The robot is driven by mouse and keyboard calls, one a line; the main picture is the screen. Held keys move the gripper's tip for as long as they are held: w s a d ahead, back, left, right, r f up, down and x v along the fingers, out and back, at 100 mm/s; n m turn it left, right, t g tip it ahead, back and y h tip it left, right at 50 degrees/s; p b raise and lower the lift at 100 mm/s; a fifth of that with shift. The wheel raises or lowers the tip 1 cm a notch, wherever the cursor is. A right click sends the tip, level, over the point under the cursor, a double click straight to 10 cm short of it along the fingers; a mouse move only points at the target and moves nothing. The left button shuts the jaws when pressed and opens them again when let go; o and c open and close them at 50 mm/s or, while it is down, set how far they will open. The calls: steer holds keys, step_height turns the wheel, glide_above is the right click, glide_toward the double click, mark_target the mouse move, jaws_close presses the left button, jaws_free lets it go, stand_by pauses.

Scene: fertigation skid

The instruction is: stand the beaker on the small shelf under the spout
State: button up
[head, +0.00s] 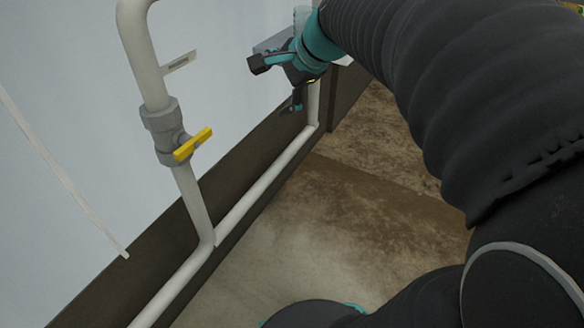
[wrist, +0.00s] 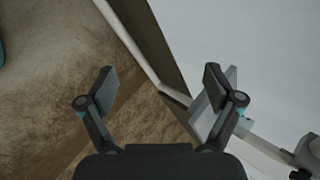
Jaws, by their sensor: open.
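My gripper (head: 276,86) is at the top middle of the head view, close to the pale wall. In the wrist view my gripper (wrist: 158,84) has its two fingers wide apart with nothing between them. A light grey flat piece (wrist: 228,82) shows behind the right finger; it may be the small shelf, but the finger covers part of it. A grey plate (head: 272,41) shows beside my gripper in the head view, partly hidden.
A white pipe (head: 192,200) with a grey valve (head: 165,130) and yellow handle (head: 193,144) runs down the wall, then along its foot. A small tag (head: 179,62) sticks out from the pipe. The brown floor (head: 350,210) is clear where it shows.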

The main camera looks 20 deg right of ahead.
steer(key=s+a+f+n+g+h, duration=0.1)
steer(key=s+f+n, duration=0.4)
steer(key=s, duration=0.5)
steer(key=s+a+f+n+h, duration=0.2)
steer(key=s+f+n, duration=0.3)
steer(key=s+n, duration=0.5)
steer(key=shift+a+g, duration=0.25)
steer(key=shift+g, duration=0.15)
